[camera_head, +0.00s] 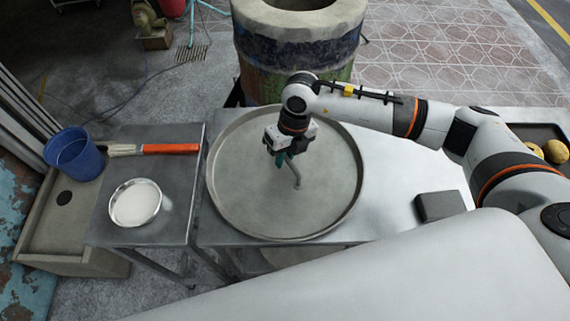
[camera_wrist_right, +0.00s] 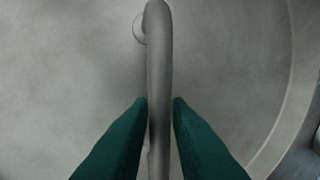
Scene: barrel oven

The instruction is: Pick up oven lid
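The oven lid (camera_head: 240,205) is a large round grey metal disc with a raised rim, lying flat on the metal table. A bent metal handle (camera_head: 297,179) rises from its middle. My right gripper (camera_head: 281,161) is over the lid, pointing down at the handle. In the right wrist view, its two teal fingers (camera_wrist_right: 160,103) are on either side of the handle bar (camera_wrist_right: 159,60), with no clear gap on either side. The finger pads' inner faces are hidden. My left gripper is not in view.
The barrel oven (camera_head: 298,50) stands behind the table. A side table on the left holds a white bowl (camera_head: 135,203) and a brush with an orange handle (camera_head: 170,149). A blue bucket (camera_head: 75,155) is further left. A dark grey block (camera_head: 440,206) lies right of the lid.

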